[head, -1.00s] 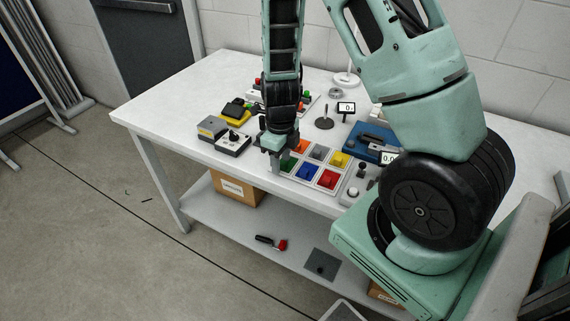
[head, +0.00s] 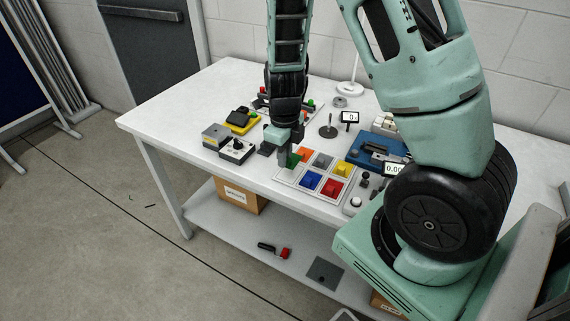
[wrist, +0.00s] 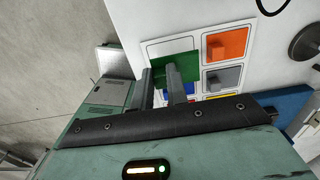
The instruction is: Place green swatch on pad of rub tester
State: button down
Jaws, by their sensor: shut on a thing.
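My gripper (head: 288,160) is shut on a green swatch (head: 296,159) just above the front left of the white swatch tray (head: 325,199). In the wrist view the green swatch (wrist: 175,66) shows at the tips of the two grey fingers (wrist: 160,82), tilted against the tray's cells. Its gap from the tray is hard to judge. A blue machine (head: 364,154) with a grey arm stands right of the tray behind a small display; it may be the rub tester. My arm hides part of that area, and I cannot make out a pad.
Orange, grey, yellow, blue and red swatches (head: 332,187) sit in the tray. A round stand (head: 328,131) is behind. The left table end is clear.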

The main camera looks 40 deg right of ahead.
notch_tip(320, 180, up, 6)
jog(key=shift+f+p, duration=0.1)
jog(key=shift+p, duration=0.3)
